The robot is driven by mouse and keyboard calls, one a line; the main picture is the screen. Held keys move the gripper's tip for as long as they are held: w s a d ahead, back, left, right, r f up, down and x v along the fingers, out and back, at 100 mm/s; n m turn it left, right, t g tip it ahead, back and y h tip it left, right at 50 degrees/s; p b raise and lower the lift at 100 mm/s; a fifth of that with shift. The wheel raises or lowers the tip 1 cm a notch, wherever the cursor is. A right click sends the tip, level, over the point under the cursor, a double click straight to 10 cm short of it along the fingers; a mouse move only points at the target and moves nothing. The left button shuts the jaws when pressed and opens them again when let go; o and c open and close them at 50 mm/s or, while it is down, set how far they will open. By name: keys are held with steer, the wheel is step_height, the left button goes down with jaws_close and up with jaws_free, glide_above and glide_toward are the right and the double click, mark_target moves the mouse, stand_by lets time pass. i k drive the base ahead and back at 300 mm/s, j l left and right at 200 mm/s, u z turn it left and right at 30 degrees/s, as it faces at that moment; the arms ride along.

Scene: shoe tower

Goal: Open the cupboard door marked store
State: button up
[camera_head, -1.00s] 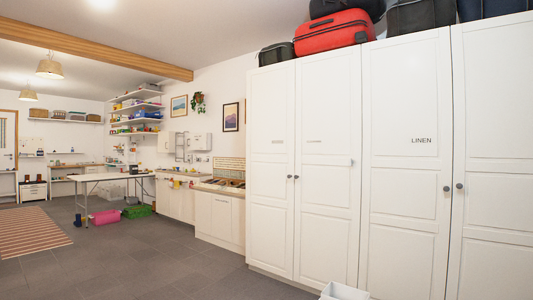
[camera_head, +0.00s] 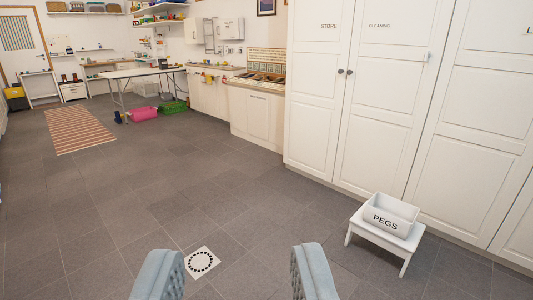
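The white cupboard door marked STORE (camera_head: 317,90) stands on the right side of the view, shut flush with its neighbour.
A white stool (camera_head: 376,237) bearing a white box marked PEGS (camera_head: 386,218) stands in front of the cupboards at right. A white floor tile with a dark ring (camera_head: 201,262) lies ahead. A striped rug (camera_head: 78,130) lies farther left.

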mark_target(319, 35)
steer(key=i, duration=2.2)
steer(key=i+z, duration=0.1)
steer(key=i, duration=0.35)
steer(key=i+j+z, duration=0.1)
steer(key=i, duration=0.4)
steer(key=i+j+z, duration=0.15)
steer(key=i, duration=0.3)
steer(key=i+j+z, duration=0.1)
steer(key=i+j, duration=0.15)
steer(key=i, duration=0.2)
steer(key=i+j+z, duration=0.1)
steer(key=i+j, duration=0.15)
steer(key=i, duration=0.2)
